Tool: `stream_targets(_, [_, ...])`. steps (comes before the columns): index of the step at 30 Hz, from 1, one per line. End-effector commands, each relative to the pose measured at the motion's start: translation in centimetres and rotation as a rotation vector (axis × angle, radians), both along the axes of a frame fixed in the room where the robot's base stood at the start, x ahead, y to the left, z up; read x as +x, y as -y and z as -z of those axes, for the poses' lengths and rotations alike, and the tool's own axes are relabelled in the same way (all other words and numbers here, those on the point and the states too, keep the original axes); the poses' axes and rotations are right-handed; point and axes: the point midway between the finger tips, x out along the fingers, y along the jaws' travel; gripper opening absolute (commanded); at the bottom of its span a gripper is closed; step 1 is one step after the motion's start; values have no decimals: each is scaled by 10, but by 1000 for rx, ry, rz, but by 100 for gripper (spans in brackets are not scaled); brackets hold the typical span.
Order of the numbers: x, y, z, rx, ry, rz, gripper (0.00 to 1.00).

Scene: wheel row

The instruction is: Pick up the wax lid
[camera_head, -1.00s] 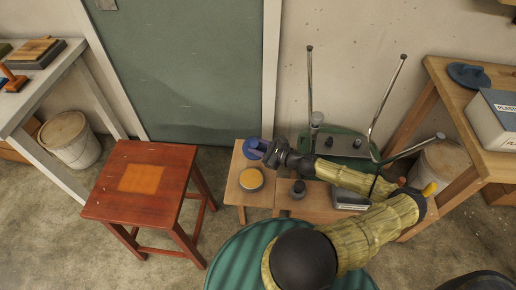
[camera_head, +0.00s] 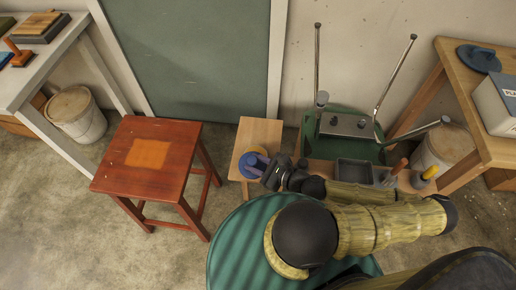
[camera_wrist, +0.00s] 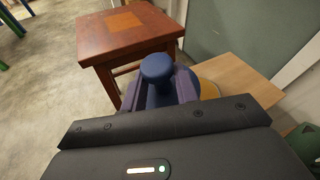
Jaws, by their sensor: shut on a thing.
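The wax lid (camera_head: 249,163), which I take to be the blue round piece with a knob, is at my gripper (camera_head: 263,166) over the small wooden stand. In the wrist view its blue knob (camera_wrist: 157,68) stands between the two fingers of my gripper (camera_wrist: 158,88), which are shut on it. A yellow round tin (camera_head: 243,175) shows from under the lid, and its yellow edge also shows in the wrist view (camera_wrist: 208,89). I cannot tell whether the lid touches the tin. The fingers hide part of the lid.
The small wooden stand (camera_head: 261,133) is bare toward the wall. A red stool (camera_head: 147,180) stands to its left. An upturned green chair (camera_head: 349,124) with metal legs, a dark tray (camera_head: 353,173) and several tools are to the right. A green round top (camera_head: 235,250) is in front.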

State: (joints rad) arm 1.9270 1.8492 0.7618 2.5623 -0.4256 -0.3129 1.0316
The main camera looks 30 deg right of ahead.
Motion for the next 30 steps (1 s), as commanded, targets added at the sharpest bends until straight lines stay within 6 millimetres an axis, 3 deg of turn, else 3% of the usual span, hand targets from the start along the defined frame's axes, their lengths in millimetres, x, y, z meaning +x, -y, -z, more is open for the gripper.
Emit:
stream_targets(1, [-4,-3,-10,15,-22,-1,7])
stream_targets(12, [-25,-17,-16,104,-152,-1,7])
stream_targets(30, [-27,-18,-14,114,-166,0,7])
